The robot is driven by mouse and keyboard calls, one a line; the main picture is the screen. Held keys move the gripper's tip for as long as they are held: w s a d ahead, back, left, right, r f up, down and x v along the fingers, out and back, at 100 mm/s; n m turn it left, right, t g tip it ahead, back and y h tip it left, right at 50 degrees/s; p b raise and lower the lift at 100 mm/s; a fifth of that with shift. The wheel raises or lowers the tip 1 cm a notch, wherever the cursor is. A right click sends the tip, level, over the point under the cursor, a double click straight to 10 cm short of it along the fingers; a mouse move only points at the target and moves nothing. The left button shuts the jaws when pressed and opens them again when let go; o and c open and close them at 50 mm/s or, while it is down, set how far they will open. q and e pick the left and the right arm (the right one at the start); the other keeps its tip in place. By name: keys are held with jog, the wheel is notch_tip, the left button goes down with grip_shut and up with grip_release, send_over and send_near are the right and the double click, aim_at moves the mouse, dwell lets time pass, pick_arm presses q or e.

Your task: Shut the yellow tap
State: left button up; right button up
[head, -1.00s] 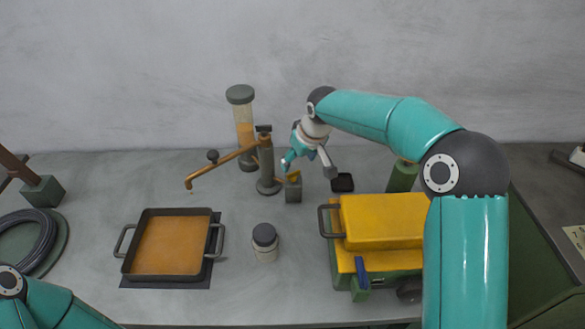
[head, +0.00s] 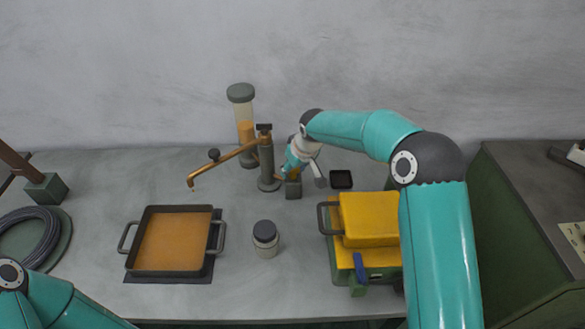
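A small yellow tap handle (head: 293,175) shows on top of a grey block (head: 293,189), beside the dark post (head: 268,165) that carries a copper spout pipe (head: 225,162). My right gripper (head: 287,170) reaches down from the right and is right at the yellow handle, covering part of it. Its fingertips are too small and overlapped to tell whether they touch the handle or are open. A small orange drop hangs at the spout's end. My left gripper is out of view; only part of my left arm shows at the lower left.
A pan of orange liquid (head: 132,252) sits on a dark mat below the spout. A lidded jar (head: 265,240) stands mid-table. A yellow and green machine (head: 370,215) is to the right, with a small black tray (head: 341,179) behind it. A clear cylinder (head: 243,118) stands behind the pipe.

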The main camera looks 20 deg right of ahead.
jog(key=c, duration=0.5)
jog(key=shift+f+m+b, duration=0.15)
jog(key=shift+m+b, duration=0.15)
jog(key=shift+b, duration=0.4)
jog(key=m+h+b, duration=0.1)
jog(key=m+b, duration=0.1)
jog(key=b, duration=0.1)
jog(key=shift+a+f+b, duration=0.1)
jog(key=shift+b, duration=0.3)
jog(key=shift+m+h+b, duration=0.3)
jog(key=shift+m+b, duration=0.45)
jog(key=shift+m, duration=0.05)
jog(key=shift+r+m+h+b, duration=0.3)
jog(key=shift+m+b, duration=0.4)
jog(key=shift+m, duration=0.3)
jog(key=o, duration=1.2)
jog(key=shift+c, duration=0.2)
